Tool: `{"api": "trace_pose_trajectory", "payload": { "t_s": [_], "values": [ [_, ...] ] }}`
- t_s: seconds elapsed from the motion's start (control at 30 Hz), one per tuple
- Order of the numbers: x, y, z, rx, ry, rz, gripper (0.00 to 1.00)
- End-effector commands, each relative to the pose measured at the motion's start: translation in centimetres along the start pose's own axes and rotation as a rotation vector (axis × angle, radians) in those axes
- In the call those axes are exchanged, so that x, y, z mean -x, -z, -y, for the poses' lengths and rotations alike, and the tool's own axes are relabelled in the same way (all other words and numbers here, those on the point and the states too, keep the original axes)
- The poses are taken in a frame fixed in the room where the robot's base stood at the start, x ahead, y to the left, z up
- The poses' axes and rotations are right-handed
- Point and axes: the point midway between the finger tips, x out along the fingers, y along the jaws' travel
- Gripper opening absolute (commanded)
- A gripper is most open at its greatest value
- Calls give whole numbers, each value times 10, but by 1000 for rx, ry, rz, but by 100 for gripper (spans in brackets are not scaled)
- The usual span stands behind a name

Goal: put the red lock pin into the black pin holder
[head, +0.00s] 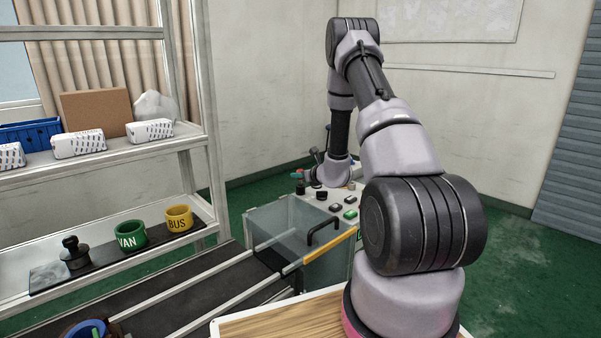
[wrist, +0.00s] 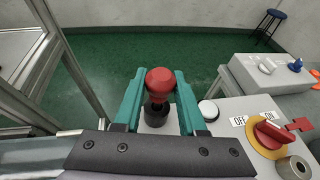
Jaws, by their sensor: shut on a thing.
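The red lock pin (wrist: 159,80) shows its rounded red head between the teal fingers of my gripper (wrist: 153,100) in the wrist view. My gripper is shut on it. The black pin holder (wrist: 156,114) shows as a short dark cylinder right below the red head, on a pale panel top. How deep the pin sits in it is hidden by the head. In the head view my gripper (head: 297,177) is small, at the far end of the control panel, with a dark piece, likely the holder (head: 300,189), just below it.
Beside my gripper are a white round button (wrist: 208,109) and a red OFF/ON rotary switch (wrist: 268,132) on a yellow disc. A clear guard box (head: 285,225) with a black handle (head: 323,232) stands nearer. A shelf at left holds VAN (head: 131,241) and BUS (head: 178,224) cups.

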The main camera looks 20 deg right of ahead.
Motion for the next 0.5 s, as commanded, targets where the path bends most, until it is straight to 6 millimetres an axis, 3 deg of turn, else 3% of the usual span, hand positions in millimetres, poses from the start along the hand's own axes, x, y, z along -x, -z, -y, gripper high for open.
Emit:
{"api": "trace_pose_trajectory", "payload": {
  "t_s": [0.5],
  "values": [
    [-7,20,0,0,0,-1,0]
  ]
}}
